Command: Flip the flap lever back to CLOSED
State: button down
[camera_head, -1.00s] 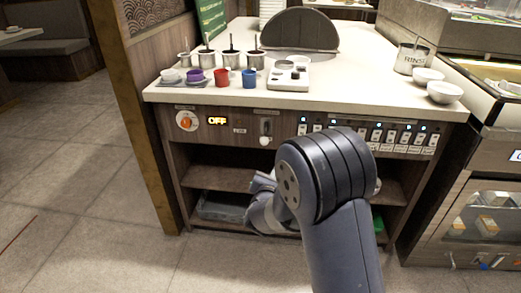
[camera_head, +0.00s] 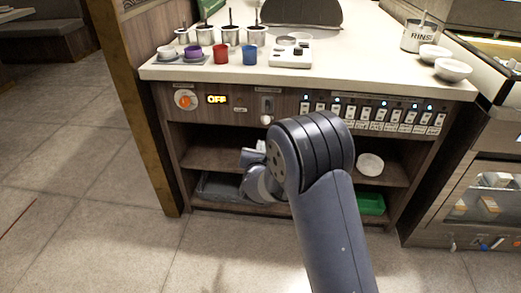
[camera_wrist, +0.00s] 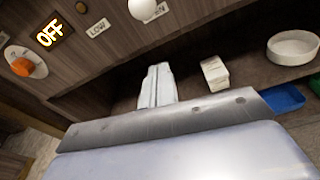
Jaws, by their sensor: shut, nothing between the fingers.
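The flap lever (camera_head: 266,118) is a white ball knob on a grey slotted plate in the counter's wooden front panel. Its knob sits at the bottom of the plate in the head view. In the wrist view the knob (camera_wrist: 145,8) is cut by the top edge, beside a label partly reading "EN". My gripper (camera_wrist: 159,86) is shut and empty, below the knob and apart from it. In the head view my gripper (camera_head: 250,156) shows in front of the shelf opening, partly hidden by my own arm.
An orange dial (camera_head: 186,99) and a lit OFF display (camera_head: 217,99) are left of the lever. Several switches (camera_head: 375,114) run along the right. Cups, including a red one (camera_head: 221,54), stand on the counter (camera_head: 360,62).

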aim_at(266, 115)
jog(key=w+r+b, duration=0.1)
jog(key=w+r, duration=0.2)
jog(key=w, duration=0.2)
jog(key=shift+w+d, duration=0.2)
jog(key=shift+d, duration=0.1)
jog(key=shift+r, duration=0.15)
dwell(0.4)
jog(key=shift+s+r+g+p, duration=0.15)
jog(key=shift+g+p, duration=0.15)
jog(key=shift+p, duration=0.35)
